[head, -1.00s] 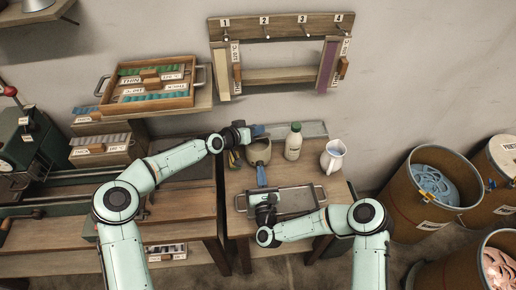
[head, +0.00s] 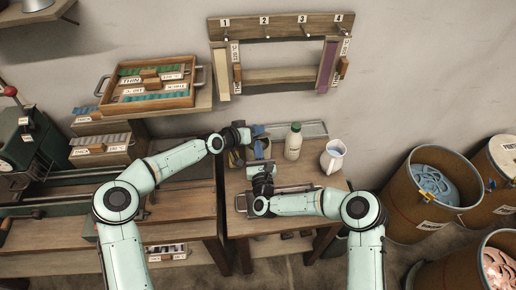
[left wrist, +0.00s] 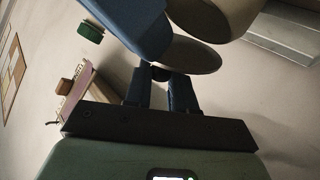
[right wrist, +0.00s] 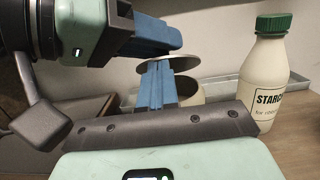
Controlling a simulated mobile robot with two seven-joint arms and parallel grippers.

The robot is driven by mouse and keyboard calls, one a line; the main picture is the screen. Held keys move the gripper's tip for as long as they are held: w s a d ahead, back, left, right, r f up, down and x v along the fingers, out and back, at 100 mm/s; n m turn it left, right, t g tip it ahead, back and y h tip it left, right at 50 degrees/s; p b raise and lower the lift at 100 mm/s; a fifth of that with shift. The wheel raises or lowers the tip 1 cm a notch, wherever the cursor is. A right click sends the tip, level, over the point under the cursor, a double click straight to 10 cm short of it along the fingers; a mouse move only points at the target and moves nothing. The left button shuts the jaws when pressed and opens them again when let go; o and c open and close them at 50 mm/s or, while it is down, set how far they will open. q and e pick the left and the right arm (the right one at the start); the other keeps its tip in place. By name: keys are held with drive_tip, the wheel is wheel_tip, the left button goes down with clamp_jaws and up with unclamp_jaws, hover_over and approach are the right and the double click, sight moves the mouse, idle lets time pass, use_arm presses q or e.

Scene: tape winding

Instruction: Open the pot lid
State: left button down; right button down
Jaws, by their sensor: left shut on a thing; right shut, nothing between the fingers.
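A cream pot shows in the right wrist view (right wrist: 192,92) and close up in the left wrist view (left wrist: 208,14); in the head view the grippers mostly hide it. Its lid, a thin round disc (right wrist: 168,61), shows tilted, with a dark gap between it and the pot; the left wrist view also shows the lid (left wrist: 190,56). My left gripper (head: 256,131) is shut on the lid's small dark knob (left wrist: 160,74). My right gripper (head: 263,167) is shut and empty, fingers pointing up in front of the pot. I cannot tell whether its fingertips touch the lid.
A white starch bottle with a green cap (head: 293,142) stands just right of the pot, and a white jug (head: 333,156) stands beyond it. A metal tray (head: 314,130) lies at the back. A handled tray (head: 310,189) lies in front, partly under my right arm. Drums (head: 408,213) stand at the right.

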drive_tip(key=shift+w+d+r, duration=0.1)
drive_tip(key=shift+w+r, duration=0.2)
drive_tip(key=shift+r, duration=0.35)
use_arm(q)
drive_tip(key=shift+d, duration=0.15)
use_arm(e)
drive_tip(key=shift+w+r+g, duration=0.15)
drive_tip(key=shift+g, duration=0.15)
use_arm(q)
drive_tip(key=c, duration=1)
unclamp_jaws()
drive_tip(key=shift+s+f, duration=0.1)
